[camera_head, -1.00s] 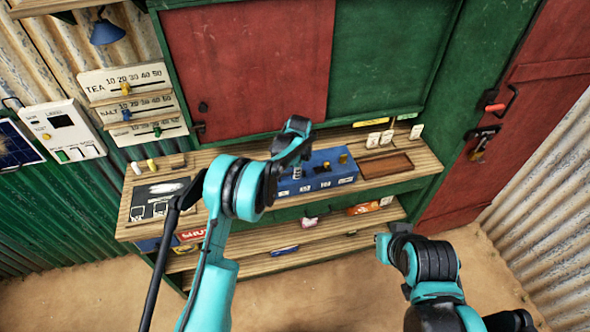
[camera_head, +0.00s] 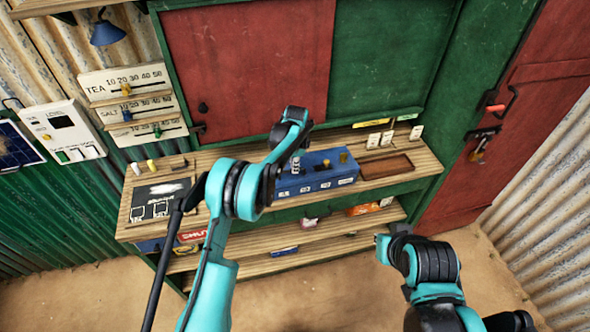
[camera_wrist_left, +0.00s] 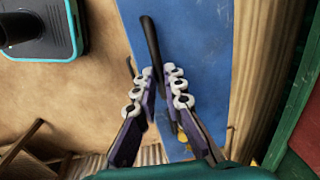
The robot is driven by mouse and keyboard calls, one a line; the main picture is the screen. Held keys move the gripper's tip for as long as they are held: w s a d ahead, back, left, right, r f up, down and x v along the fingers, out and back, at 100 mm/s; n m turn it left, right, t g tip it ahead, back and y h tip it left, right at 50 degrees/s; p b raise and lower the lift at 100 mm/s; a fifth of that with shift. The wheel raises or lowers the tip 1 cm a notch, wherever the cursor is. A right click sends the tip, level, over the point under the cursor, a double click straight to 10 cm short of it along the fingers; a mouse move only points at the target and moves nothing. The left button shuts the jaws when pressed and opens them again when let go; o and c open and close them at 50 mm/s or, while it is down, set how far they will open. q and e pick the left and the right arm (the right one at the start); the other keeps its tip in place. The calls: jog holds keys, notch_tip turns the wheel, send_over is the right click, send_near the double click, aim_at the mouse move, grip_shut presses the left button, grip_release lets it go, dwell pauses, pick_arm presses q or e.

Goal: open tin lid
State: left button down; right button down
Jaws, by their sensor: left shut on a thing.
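The blue tin (camera_head: 318,182) is a long blue box with pale labels on its front, on the wooden counter. Its flat blue top fills the middle of the left wrist view (camera_wrist_left: 205,60). A dark slim bar (camera_wrist_left: 150,42) lies over that top, reaching down to my left fingers. My left gripper (camera_head: 295,164) is at the left part of the tin, its fingers small and partly covered by my wrist. In the left wrist view its fingers (camera_wrist_left: 161,85) are close around the bar's lower end. I cannot tell whether the lid is raised.
A brass knob (camera_head: 343,158) stands on the tin's right part. A wooden tray (camera_head: 386,166) and white cards (camera_head: 374,140) lie to the right. A dark slate (camera_head: 158,200) is at the left. The red and green shutters (camera_head: 245,65) rise close behind the counter.

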pick_arm(q)
jog(key=w+a+r, duration=0.2)
jog(key=w+r, duration=0.2)
jog(key=r, duration=0.1)
jog(key=shift+w+r+p, duration=0.15)
jog(key=shift+w+p, duration=0.15)
jog(key=shift+w, duration=0.1)
dwell(0.4)
jog(key=c, duration=1.7)
grip_release()
jog(key=shift+o, duration=0.5)
jog(key=shift+w+f, duration=0.3)
jog(key=shift+w, duration=0.1)
jog(key=shift+s+r, duration=0.15)
jog(key=shift+r, duration=0.15)
